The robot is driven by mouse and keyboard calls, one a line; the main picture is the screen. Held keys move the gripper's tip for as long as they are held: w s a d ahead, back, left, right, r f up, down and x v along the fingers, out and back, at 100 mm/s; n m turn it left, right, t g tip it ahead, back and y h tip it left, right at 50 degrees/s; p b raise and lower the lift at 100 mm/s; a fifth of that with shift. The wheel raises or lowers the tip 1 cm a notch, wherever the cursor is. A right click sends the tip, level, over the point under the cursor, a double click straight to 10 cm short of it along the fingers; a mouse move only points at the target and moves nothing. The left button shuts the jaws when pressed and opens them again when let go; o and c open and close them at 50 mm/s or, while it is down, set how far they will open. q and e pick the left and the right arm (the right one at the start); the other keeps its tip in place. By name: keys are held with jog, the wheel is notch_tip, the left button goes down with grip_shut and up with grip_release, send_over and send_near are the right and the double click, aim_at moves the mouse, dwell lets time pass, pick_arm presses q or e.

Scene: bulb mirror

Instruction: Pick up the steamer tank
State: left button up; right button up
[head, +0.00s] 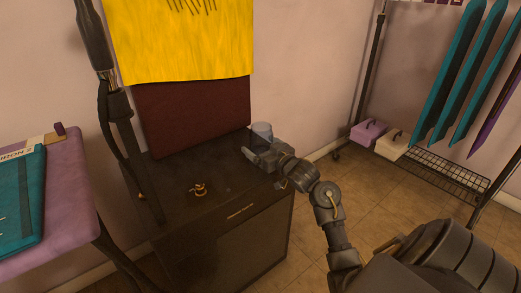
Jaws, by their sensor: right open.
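The steamer tank (262,129) looks like a small translucent bluish container and is upright at the back right corner of the dark cabinet top. Its lower part is hidden behind my right gripper (254,153). My right arm reaches in from the lower right, and its gripper is open at the tank's near side. I cannot tell whether the fingers touch the tank or are around it. My left gripper is not in view.
The tank's dark cabinet (210,215) has a small brass-coloured fitting (199,189) on top. A dark pole with a hose (113,105) rises at its left. A purple ironing table (68,205) stands left. A clothes rack (369,65) with boxes stands right; tiled floor (340,180) lies between.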

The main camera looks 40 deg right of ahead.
aim_at(266, 137)
jog(key=c, duration=1.2)
jog(key=shift+r, duration=0.15)
jog(key=shift+r, duration=0.15)
jog(key=shift+r+p, duration=0.7)
jog(key=shift+r, duration=0.25)
jog(key=r, duration=0.1)
jog(key=s+r+p, duration=0.1)
jog(key=a+r, duration=0.1)
jog(key=shift+s+r+p, duration=0.1)
jog(key=shift+s+p, duration=0.25)
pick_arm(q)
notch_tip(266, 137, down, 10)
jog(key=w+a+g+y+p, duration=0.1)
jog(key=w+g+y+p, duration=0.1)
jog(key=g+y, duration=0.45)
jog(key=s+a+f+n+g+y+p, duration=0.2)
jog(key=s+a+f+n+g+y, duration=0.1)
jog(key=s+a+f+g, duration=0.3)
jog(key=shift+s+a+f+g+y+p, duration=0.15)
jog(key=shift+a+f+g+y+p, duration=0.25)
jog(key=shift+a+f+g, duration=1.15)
pick_arm(e)
jog(key=shift+s+a+r, duration=1.2)
jog(key=shift+s+r, duration=0.05)
jog(key=shift+s, duration=0.35)
jog(key=shift+s+a+r, duration=1.2)
jog(key=shift+s, duration=0.45)
jog(key=shift+s+a+r, duration=1.2)
jog(key=shift+s+r, duration=0.05)
jog(key=shift+s, duration=0.35)
